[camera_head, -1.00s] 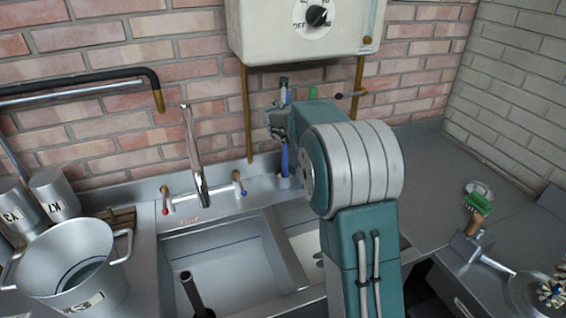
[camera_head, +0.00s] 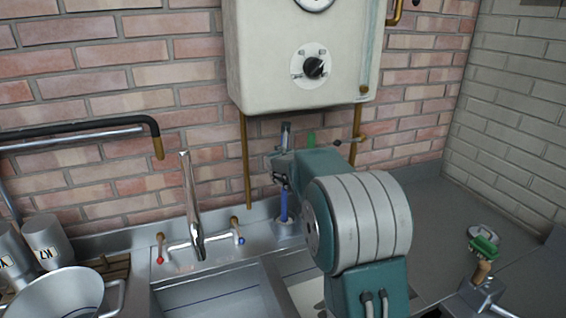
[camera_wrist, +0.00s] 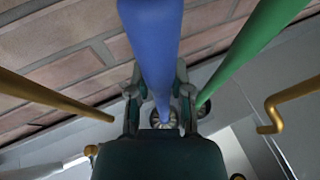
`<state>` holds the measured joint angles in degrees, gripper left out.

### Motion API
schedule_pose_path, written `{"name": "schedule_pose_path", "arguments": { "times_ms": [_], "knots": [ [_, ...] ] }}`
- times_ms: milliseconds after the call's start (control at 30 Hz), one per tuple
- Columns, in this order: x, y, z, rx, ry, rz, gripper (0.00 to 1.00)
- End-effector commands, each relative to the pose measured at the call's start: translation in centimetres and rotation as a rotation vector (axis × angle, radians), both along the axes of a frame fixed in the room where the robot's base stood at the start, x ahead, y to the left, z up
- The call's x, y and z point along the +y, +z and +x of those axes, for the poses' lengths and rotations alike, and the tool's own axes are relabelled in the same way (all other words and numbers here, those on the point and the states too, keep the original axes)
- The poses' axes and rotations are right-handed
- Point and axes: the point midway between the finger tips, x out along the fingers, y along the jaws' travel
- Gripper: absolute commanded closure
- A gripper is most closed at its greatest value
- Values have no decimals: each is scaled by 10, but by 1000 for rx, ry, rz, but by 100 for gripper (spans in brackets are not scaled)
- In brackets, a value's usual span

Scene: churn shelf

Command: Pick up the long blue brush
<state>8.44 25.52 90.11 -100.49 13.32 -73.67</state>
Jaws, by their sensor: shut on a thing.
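The long blue brush (camera_head: 284,206) stands upright at the back of the sink, and part of its handle shows below my gripper. In the wrist view its thick blue handle (camera_wrist: 152,45) runs between the two fingers. My gripper (camera_head: 280,179) is shut on this handle; it also shows in the wrist view (camera_wrist: 158,95). The brush's lower end sits low by the back ledge. I cannot tell whether it is lifted. A green-handled brush (camera_wrist: 245,50) stands close to the right; its top (camera_head: 311,138) shows behind my arm.
The tap (camera_head: 192,205) stands left of my gripper. A white wall heater (camera_head: 300,65) hangs above, with brass pipes (camera_head: 246,160) on both sides. A metal pot (camera_head: 55,300) is at the lower left.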

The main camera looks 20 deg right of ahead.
Motion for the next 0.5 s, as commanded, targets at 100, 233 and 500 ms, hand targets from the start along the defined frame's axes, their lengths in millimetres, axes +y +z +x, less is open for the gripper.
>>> {"name": "schedule_pose_path", "arguments": {
  "times_ms": [100,233,500],
  "knots": [
    [0,4,-3,-2,0,-1,100],
    [0,5,-5,-2,1,0,100],
    [0,8,-8,-2,1,0,100]
  ]
}}
